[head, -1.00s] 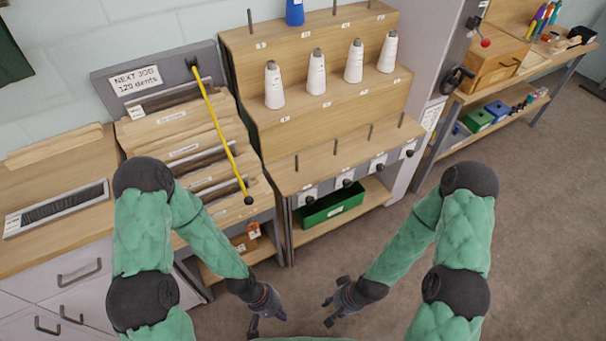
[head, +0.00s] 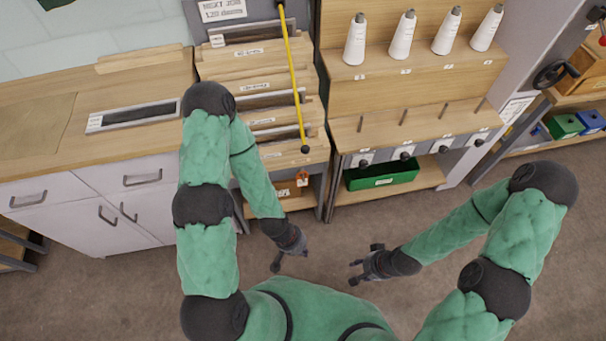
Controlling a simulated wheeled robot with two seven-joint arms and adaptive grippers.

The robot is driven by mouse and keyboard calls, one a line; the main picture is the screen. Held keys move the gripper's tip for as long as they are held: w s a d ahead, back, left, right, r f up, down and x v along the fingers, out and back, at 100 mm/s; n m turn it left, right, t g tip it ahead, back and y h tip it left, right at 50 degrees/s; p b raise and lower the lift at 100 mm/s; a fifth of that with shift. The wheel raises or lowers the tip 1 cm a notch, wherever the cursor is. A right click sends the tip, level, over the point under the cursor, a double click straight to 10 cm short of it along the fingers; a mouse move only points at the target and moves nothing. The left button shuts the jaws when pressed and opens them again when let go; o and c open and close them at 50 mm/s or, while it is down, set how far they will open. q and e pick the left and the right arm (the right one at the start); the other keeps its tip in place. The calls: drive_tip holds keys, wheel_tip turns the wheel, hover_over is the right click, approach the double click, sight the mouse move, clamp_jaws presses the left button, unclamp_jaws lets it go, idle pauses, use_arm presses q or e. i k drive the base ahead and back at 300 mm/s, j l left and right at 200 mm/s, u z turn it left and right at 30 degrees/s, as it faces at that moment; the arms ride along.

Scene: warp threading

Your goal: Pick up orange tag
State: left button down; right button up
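A small orange-and-white tag (head: 302,180) shows low in the rack unit, at the front of an orange-brown box (head: 284,191) on the lower shelf. It is too small to read. My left gripper (head: 288,261) hangs over the floor, below and in front of that shelf, apart from the tag. Its fingers look spread and hold nothing. My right gripper (head: 360,267) is further right over the floor, pointing left, with its fingers apart and empty.
A yellow rod (head: 293,80) slants across the slotted rack above the tag. A green bin (head: 382,174) sits on the shelf to the right. White cabinets (head: 110,205) stand on the left. The floor (head: 335,235) in front is clear.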

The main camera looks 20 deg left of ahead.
sight(298, 179)
drive_tip(key=i+l+u, duration=0.1)
drive_tip(key=u, duration=0.75)
drive_tip(key=l+u, duration=0.4)
drive_tip(key=l, duration=0.55)
drive_tip(key=k+l+u, duration=0.1)
drive_tip(key=l+u, duration=0.3)
drive_tip(key=l, duration=0.95)
drive_tip(key=k+j, duration=0.05)
